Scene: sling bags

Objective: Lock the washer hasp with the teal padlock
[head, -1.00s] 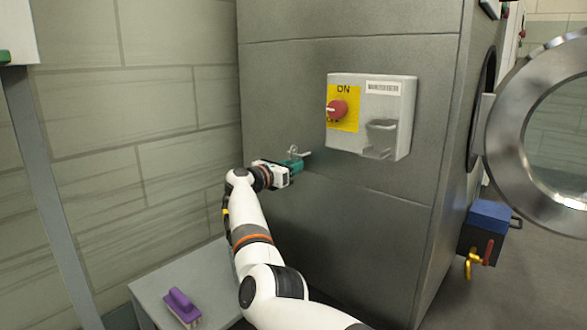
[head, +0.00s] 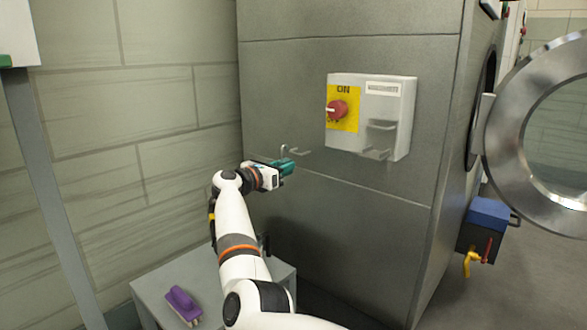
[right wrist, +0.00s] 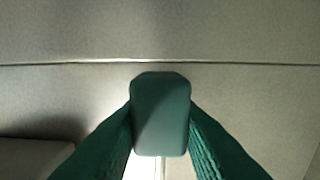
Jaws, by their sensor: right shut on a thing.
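The teal padlock (head: 287,166) is in my right gripper (head: 277,170), which is shut on its body in front of the grey machine panel. Its thin metal shackle points up. In the right wrist view the padlock (right wrist: 160,115) sits between the two green fingers, and its far side is hidden. A small metal bracket (head: 301,151) sticks out of the panel just right of the shackle. The shackle looks beside the bracket, not clearly through it. I cannot tell for sure which fitting is the hasp. My left gripper is not in view.
A white switch box (head: 398,105) with a red knob (head: 337,109) and two grey brackets is mounted to the right. A round metal door (head: 510,140) stands open at right, above a blue-topped box (head: 489,212).

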